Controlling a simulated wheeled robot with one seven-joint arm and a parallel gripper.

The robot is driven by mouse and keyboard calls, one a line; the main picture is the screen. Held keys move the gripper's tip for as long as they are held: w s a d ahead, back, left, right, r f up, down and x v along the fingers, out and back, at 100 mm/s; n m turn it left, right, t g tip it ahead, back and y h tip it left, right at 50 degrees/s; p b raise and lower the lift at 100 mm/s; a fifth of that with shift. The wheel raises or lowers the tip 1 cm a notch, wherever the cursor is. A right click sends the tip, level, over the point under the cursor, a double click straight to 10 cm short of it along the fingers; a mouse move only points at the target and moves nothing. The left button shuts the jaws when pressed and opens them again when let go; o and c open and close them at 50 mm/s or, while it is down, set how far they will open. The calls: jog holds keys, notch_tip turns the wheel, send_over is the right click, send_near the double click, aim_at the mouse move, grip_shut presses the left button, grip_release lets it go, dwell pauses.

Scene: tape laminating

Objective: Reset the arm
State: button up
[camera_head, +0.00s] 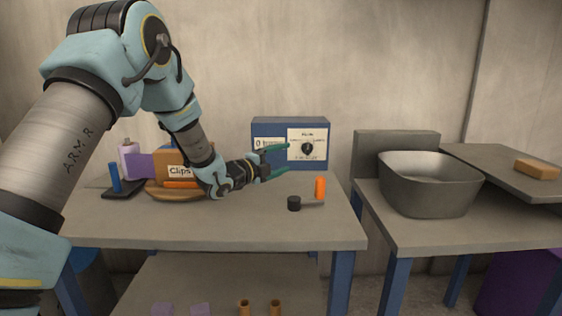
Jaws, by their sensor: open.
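My arm reaches in from the left of the head view, over the left table. My gripper (287,160) is open, with its two green fingers spread and pointing right. Nothing shows between the fingers. It is in front of a blue box (262,129) with a white panel and a black dial, near the back of the table. I cannot tell whether the fingers touch the box. A small orange cylinder (320,187) stands upright to the right of the gripper. A black round piece with a handle (294,203) lies below the gripper in the picture.
A box labelled Clips (180,170), a round wooden board (160,195) and a blue cylinder (115,178) stand at the table's left. A metal basin (428,190) sits on the right table (470,225). The left table's front (220,232) is clear.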

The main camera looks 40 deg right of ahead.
jog(key=shift+a, duration=0.25)
dwell(0.3)
